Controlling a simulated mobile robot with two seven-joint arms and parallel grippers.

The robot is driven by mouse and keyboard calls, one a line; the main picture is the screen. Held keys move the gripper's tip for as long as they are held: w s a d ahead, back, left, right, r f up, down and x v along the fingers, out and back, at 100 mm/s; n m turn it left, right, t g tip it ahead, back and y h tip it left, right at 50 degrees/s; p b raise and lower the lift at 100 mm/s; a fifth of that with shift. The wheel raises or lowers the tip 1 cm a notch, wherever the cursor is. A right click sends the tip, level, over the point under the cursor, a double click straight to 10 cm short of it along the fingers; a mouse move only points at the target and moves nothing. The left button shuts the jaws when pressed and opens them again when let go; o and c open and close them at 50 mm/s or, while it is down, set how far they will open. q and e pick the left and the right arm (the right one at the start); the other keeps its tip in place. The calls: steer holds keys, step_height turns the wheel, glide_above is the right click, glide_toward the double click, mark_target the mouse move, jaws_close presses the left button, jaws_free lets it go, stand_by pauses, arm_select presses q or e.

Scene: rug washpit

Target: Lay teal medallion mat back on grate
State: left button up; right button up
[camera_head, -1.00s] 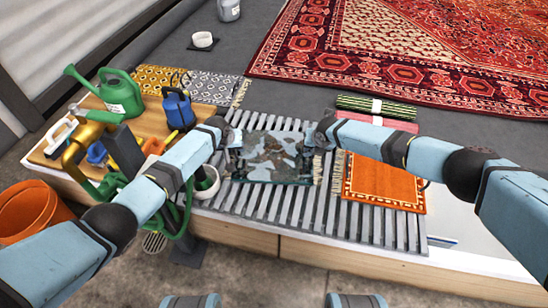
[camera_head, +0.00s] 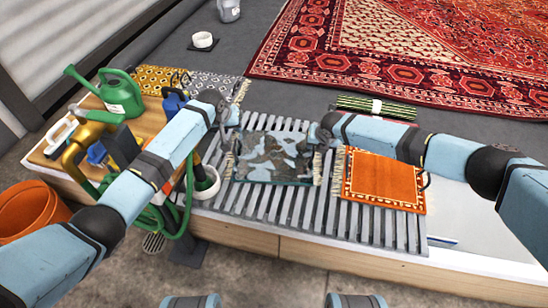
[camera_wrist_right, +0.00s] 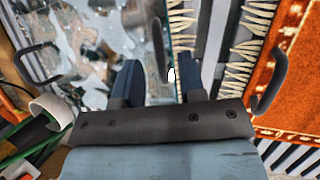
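My right gripper (camera_head: 318,138) is by the far right corner. In the right wrist view its two fingers (camera_wrist_right: 158,82) stand apart over the mat's fringed edge, with nothing clamped between them.
An orange mat (camera_head: 385,182) lies to the right of the teal mat, close to its fringe. A wooden board (camera_head: 52,150) at left carries a green watering can (camera_head: 118,92) and tools. A white pot (camera_head: 207,186) stands near the grate's left edge. Bare slats lie in front.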

steer(key=v, duration=0.8)
steer(key=shift+r, duration=0.2)
steer(key=shift+s, duration=0.15)
